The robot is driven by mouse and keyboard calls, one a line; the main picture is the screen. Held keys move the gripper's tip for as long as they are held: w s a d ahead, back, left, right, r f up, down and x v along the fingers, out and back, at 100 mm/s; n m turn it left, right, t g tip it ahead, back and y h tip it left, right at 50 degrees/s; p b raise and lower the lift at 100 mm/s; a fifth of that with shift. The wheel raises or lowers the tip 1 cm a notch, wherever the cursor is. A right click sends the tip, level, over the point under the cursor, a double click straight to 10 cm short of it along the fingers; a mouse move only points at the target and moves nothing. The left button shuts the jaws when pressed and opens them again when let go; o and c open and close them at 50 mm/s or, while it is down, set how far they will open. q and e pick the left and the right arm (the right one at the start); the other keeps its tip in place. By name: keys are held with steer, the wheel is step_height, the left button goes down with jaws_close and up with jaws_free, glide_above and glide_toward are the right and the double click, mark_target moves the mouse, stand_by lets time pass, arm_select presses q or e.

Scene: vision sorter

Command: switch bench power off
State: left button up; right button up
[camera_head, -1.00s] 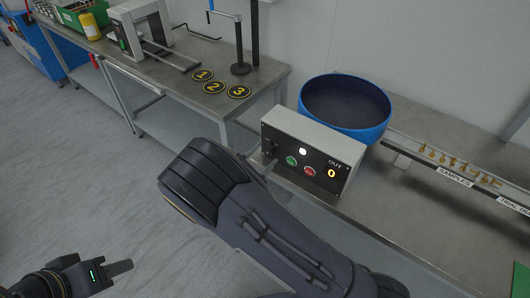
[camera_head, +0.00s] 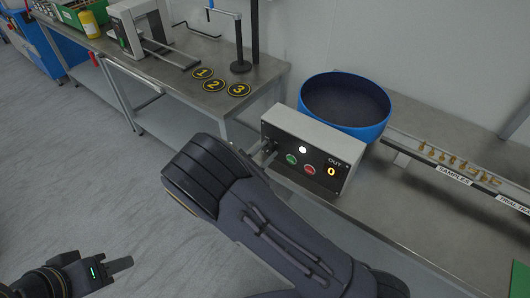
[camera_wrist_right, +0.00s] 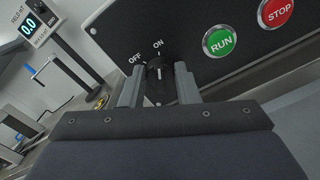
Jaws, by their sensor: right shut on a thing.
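The control box (camera_head: 313,152) stands on the bench, with a green RUN button (camera_head: 291,159), a red STOP button (camera_head: 309,170), a lit white lamp and an orange "0" display. In the right wrist view, a black rotary knob (camera_wrist_right: 156,70) sits between OFF and ON labels, its white mark toward ON. My right gripper (camera_wrist_right: 160,86) is shut on this knob, one finger on each side. In the head view, my right gripper (camera_head: 264,154) is at the box's left end and the knob is mostly hidden. My left gripper (camera_head: 120,265) is low at left, over the floor, away from the box; its finger gap is unclear.
A blue bowl (camera_head: 345,102) stands behind the box. A rail (camera_head: 450,160) with several brass parts runs right. The left bench (camera_head: 225,99) holds three numbered discs and a stand. Bare bench (camera_head: 400,213) lies in front of the rail.

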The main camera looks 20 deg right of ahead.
steer(key=n+p, duration=0.2)
steer(key=n, duration=0.4)
steer(key=shift+r, duration=0.15)
steer(key=n+p, duration=0.2)
steer(key=n, duration=0.3)
steer(key=shift+w+a+n, duration=0.1)
steer(key=shift+n, duration=0.2)
stand_by(0.4)
steer(key=o, duration=0.9)
steer(key=shift+o, duration=0.2)
